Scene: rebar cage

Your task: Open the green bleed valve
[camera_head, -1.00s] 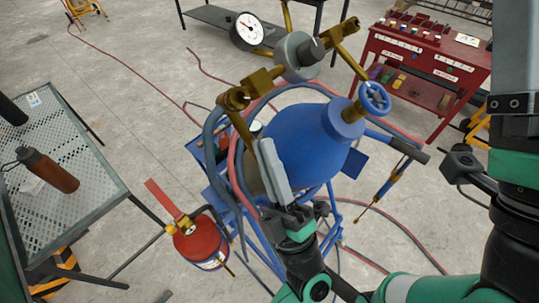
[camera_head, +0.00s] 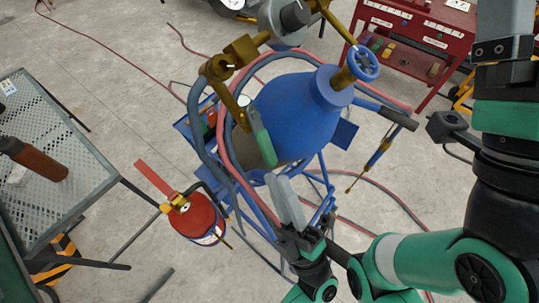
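The green bleed valve handle (camera_head: 262,143) shows in the head view. It hangs below the brass fitting (camera_head: 221,72), in front of the large blue tank (camera_head: 298,110), and slants down to the right. My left gripper (camera_head: 278,180) is just below the handle's lower end, its two grey fingers side by side and close together with nothing seen between them. It looks apart from the handle, though depth is hard to judge. My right gripper (camera_head: 506,28) is close to the camera at the upper right edge, cut off by the frame.
Red and dark hoses loop around the tank. A blue handwheel (camera_head: 361,64) is on its top right. A red canister (camera_head: 193,220) stands lower left. A mesh table (camera_head: 70,165) with a brown bottle (camera_head: 38,160) is left; a red cabinet (camera_head: 412,40) is upper right.

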